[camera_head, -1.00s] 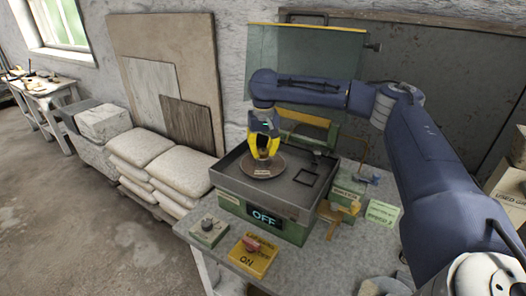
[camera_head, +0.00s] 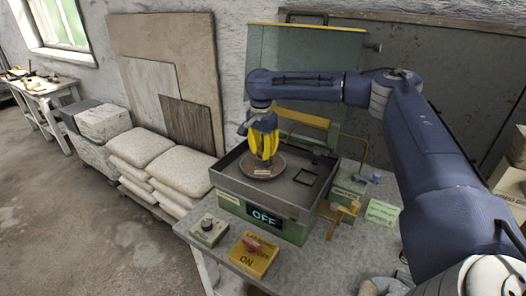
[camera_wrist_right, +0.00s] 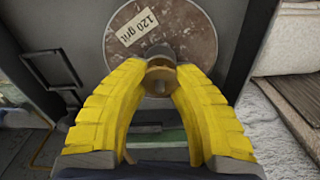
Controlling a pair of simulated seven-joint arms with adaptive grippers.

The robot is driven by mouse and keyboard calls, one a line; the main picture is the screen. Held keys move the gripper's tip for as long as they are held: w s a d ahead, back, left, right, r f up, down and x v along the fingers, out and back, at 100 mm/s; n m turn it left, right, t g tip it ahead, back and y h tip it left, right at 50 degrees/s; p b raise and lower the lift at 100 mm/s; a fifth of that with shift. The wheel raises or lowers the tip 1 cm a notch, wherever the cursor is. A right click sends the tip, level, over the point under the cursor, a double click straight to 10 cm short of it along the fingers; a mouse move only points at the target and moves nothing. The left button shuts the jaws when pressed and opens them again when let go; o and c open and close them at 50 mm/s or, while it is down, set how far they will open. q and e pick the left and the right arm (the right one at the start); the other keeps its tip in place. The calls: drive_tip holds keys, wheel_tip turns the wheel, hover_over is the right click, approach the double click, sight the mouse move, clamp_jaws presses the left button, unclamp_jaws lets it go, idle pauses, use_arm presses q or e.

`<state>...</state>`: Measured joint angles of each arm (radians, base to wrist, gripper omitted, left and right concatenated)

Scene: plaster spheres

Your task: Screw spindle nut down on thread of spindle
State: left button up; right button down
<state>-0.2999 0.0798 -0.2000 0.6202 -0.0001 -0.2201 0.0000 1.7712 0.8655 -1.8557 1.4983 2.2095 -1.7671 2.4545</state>
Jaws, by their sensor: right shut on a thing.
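My right gripper (camera_head: 264,160) points down over the sanding disc (camera_head: 279,168) in the open-topped machine. In the right wrist view its yellow fingers (camera_wrist_right: 160,77) are shut on a small brass-coloured nut (camera_wrist_right: 159,74). A grey rounded metal part (camera_wrist_right: 158,50), perhaps the spindle or its flange, shows between the nut and the disc. The fingers hide the thread, so I cannot tell how far the nut sits on it. The brown round disc (camera_wrist_right: 195,32) lies flat and bears a "120 grit" label. My left gripper is not in view.
The machine's green front shows an "OFF" display (camera_head: 263,217). Small tools and a green card (camera_head: 382,212) lie to the right. The machine's raised tray walls surround the disc.

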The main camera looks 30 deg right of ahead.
drive_tip(key=m, duration=0.6)
drive_tip(key=c, duration=1)
unclamp_jaws()
drive_tip(key=c, duration=0.3)
drive_tip(key=n, duration=0.3)
drive_tip(key=shift+f, duration=0.1)
drive_tip(key=n, duration=0.4)
drive_tip(key=shift+n, duration=0.3)
drive_tip(key=n, duration=0.9)
